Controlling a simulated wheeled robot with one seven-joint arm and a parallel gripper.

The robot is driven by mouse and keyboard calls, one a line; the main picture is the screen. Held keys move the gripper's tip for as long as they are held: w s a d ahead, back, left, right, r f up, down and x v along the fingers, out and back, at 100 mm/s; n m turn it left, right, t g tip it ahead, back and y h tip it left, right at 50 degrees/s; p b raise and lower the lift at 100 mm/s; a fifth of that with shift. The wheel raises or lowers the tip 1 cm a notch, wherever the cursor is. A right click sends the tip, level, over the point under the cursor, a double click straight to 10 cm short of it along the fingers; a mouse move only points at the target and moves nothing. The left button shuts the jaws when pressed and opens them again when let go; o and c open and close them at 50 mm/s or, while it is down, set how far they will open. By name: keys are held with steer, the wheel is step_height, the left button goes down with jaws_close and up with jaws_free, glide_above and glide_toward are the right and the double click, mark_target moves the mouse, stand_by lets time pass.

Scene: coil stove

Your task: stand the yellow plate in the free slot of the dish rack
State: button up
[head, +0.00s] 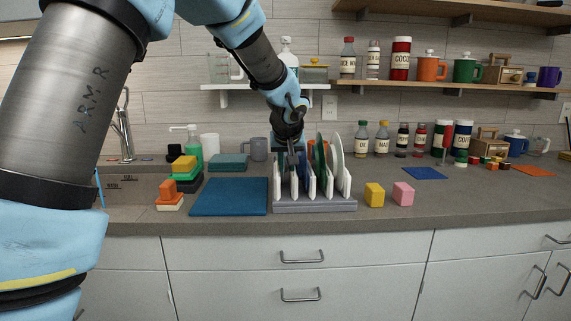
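The grey dish rack (315,206) stands on the counter near the middle of the head view. Several upright white plates or dividers (339,160) and a dark green plate (320,155) show in it. I cannot make out a yellow plate in this view. My gripper (293,163) points down over the left part of the rack, close to the tops of the white pieces. Its fingers are small and partly merge with the rack, so I cannot tell whether they are open or hold anything.
A yellow block (374,194) and a pink block (403,193) sit just right of the rack. Shelves (450,89) with jars and mugs hang above the counter.

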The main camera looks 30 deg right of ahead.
steer(key=b+v, duration=0.2)
steer(key=v, duration=0.9)
steer(key=shift+w+f, duration=0.1)
stand_by(0.5)
